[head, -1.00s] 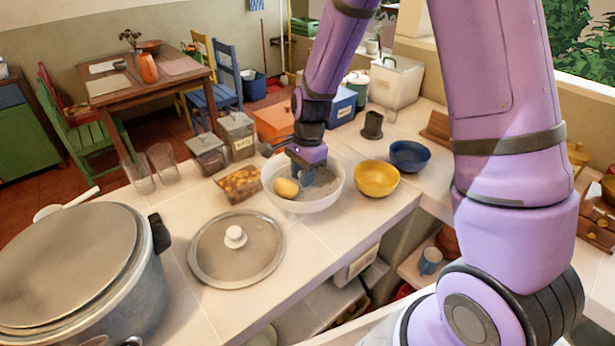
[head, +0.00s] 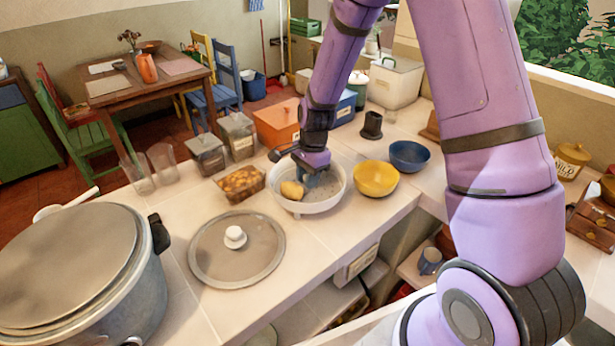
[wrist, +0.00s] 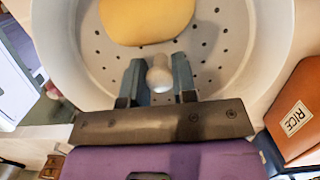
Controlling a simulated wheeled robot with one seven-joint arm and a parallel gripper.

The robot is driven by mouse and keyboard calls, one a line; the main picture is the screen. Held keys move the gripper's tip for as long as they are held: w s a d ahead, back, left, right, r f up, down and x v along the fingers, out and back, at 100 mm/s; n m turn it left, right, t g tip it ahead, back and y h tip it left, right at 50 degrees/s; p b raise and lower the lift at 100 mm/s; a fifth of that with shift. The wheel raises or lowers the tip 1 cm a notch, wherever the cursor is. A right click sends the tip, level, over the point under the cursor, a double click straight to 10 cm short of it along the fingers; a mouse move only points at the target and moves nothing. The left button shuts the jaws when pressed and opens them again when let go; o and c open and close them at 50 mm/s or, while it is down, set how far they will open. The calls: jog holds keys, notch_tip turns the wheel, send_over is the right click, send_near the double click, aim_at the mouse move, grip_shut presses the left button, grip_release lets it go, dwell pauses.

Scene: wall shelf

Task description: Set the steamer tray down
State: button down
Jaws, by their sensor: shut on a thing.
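The steamer tray (head: 340,193) is a white round tray with a perforated floor and a small pale post in its middle. In the head view it is level at the counter, between the glass dish and the yellow bowl; whether its feet touch the counter is hard to tell. A yellow potato-like thing (head: 292,190) lies in it, also seen in the wrist view (wrist: 147,20). My gripper (head: 309,180) reaches down into the tray. In the wrist view its two fingers (wrist: 158,80) are shut on the post.
A yellow bowl (head: 376,179) stands close right of the tray, a blue bowl (head: 409,157) beyond it. A glass dish (head: 240,184) is close left. A lid (head: 237,249) and large pot (head: 80,275) stand nearer. The orange rice box (head: 277,124) is behind.

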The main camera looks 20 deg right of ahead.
jog(key=c, duration=0.9)
grip_release()
jog(key=s+d+r+n+t, duration=0.1)
jog(key=s+r+n, duration=0.1)
jog(key=r, duration=0.8)
jog(key=s+d+r+n, duration=0.1)
jog(key=s+d+r, duration=0.1)
jog(key=r, duration=0.9)
jog(key=shift+s+d+r+n+t+h, duration=0.3)
jog(key=shift+s+d+r+n+t, duration=0.4)
jog(key=shift+s+r+n, duration=2.25)
jog(key=shift+s+d+r+n+t+h, duration=0.35)
jog(key=shift+s+r+n+t, duration=0.65)
jog(key=shift+s, duration=3.95)
jog(key=shift+s+d+r+n+t+h, duration=0.25)
jog(key=shift+s+d+r+n+t, duration=0.4)
jog(key=shift+s+r+n, duration=2.3)
jog(key=shift+s+f+m, duration=0.9)
jog(key=shift+s+m, duration=0.05)
jog(key=shift+m, duration=0.25)
